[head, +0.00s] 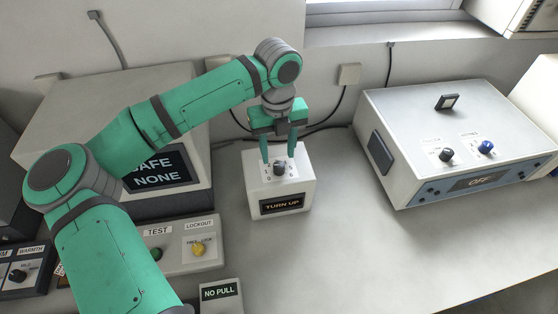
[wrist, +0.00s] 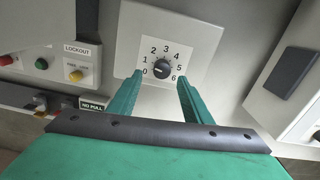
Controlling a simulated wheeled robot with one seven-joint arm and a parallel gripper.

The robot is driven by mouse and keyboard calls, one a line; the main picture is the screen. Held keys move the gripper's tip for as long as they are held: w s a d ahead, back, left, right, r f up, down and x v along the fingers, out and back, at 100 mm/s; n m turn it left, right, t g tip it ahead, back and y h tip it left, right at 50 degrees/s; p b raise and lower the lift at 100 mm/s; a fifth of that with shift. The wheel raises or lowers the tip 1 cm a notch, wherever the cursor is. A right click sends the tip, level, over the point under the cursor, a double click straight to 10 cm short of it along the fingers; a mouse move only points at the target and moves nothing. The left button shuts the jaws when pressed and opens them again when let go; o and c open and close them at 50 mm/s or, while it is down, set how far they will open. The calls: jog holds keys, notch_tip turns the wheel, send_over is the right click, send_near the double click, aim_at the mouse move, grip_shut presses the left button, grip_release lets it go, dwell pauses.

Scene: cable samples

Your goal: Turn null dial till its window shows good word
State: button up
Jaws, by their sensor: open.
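A small white box (head: 267,201) stands on the bench with a black dial (head: 280,168) on its top. No name label is readable on it; I take it for the null dial. Its front window (head: 282,204) reads "TURN UP". In the wrist view the dial (wrist: 162,71) has a scale of 0 to 6 around it; its pointer is too small to read surely. My gripper (head: 278,156) is open and points down over the dial. In the wrist view my gripper (wrist: 159,80) has one finger on each side of the dial, apart from it.
A larger instrument (head: 415,120) with two knobs and an "OFF" display stands at the right. A grey unit (head: 60,120) with a "SAFE NONE" screen is behind my arm. A TEST/LOCKOUT box (head: 178,262) and a "NO PULL" box (head: 221,293) are front left. Bench (head: 360,260) is clear front right.

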aim_at(279, 165)
jog(key=shift+w+d+f, duration=0.1)
jog(key=shift+f, duration=2.45)
jog(key=c, duration=1.1)
